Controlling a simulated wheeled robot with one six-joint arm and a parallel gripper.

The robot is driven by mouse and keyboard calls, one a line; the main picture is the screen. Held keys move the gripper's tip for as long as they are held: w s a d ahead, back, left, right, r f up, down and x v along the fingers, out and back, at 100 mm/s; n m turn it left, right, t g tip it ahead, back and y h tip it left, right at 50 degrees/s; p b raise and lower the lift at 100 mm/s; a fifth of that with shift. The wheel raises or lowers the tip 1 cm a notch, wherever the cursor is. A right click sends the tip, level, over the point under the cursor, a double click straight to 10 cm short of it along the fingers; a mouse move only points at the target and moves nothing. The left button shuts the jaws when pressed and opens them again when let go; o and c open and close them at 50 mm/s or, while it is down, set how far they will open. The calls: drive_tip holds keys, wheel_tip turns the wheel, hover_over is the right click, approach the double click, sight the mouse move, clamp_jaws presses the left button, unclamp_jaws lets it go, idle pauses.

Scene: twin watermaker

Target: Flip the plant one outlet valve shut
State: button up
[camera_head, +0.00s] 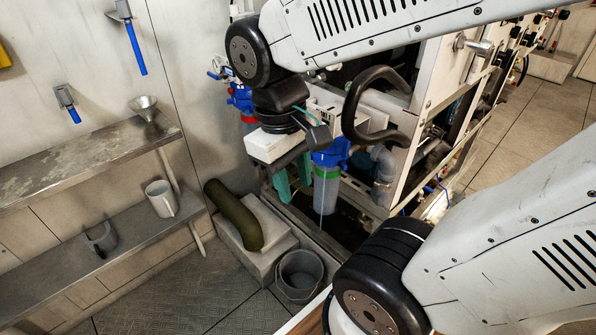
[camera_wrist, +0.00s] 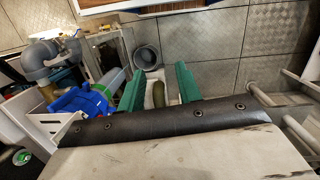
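My gripper (camera_head: 292,178) hangs in front of the wall side of the machine, its green fingers pointing down. In the wrist view my gripper (camera_wrist: 160,72) is open, with a clear gap and nothing held. A blue-topped filter housing (camera_head: 327,185) stands just right of the fingers; the wrist view shows its blue head (camera_wrist: 80,101) left of them. A second blue housing (camera_head: 241,98) is behind my wrist, with a small blue handle (camera_head: 215,74) by the wall. Two blue levers hang on the wall, a long one (camera_head: 137,48) and a short one (camera_head: 74,115). I cannot tell which is the plant one outlet valve.
A grey bucket (camera_head: 300,275) and a dark green cylinder (camera_head: 234,215) on a pale block are below my gripper. Metal shelves (camera_head: 85,163) with a mug (camera_head: 161,198) and funnel (camera_head: 144,106) line the left wall. Grey pipework (camera_head: 383,165) is at the right.

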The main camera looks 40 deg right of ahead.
drive_tip(key=shift+s+r+t, duration=0.45)
drive_tip(key=shift+r+t, duration=0.05)
drive_tip(key=shift+r, duration=0.35)
